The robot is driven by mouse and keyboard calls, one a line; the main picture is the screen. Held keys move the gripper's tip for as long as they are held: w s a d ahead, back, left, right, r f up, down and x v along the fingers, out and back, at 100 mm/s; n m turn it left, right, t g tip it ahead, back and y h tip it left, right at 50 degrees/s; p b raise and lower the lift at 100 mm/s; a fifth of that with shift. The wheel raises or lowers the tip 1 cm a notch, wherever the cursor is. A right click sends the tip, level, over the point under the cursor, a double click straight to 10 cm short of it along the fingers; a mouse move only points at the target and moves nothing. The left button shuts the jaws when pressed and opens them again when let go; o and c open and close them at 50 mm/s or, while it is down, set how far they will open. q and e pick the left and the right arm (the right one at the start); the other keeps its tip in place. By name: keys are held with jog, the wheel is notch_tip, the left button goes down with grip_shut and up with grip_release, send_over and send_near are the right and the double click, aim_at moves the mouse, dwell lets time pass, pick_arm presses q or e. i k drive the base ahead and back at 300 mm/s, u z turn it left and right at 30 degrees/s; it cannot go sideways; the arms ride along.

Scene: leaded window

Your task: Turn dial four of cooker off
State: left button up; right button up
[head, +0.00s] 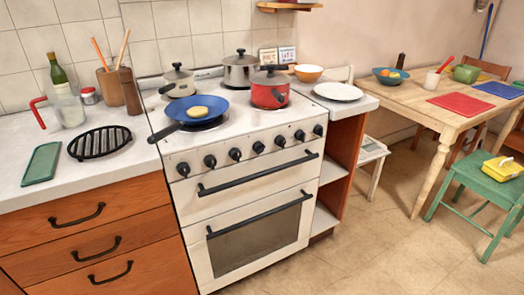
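The white cooker (250,185) stands in the middle of the head view, with a row of several black dials along its front panel. Counted from either end, the fourth dial (258,147) is the middle one, a black knob above the upper oven door. The marks around it are too small to tell its setting. Nothing covers it. Neither of my grippers shows in this view.
A blue frying pan (201,108) sits on the cooker top; its dark handle (165,133) reaches the front left edge above the dials. A red pot (270,92) stands at the right. Black door handles (258,174) protrude below the dials.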

aim_at(258, 146)
jog(key=u, duration=0.4)
jog(key=i, duration=0.4)
jog(key=u, duration=0.3)
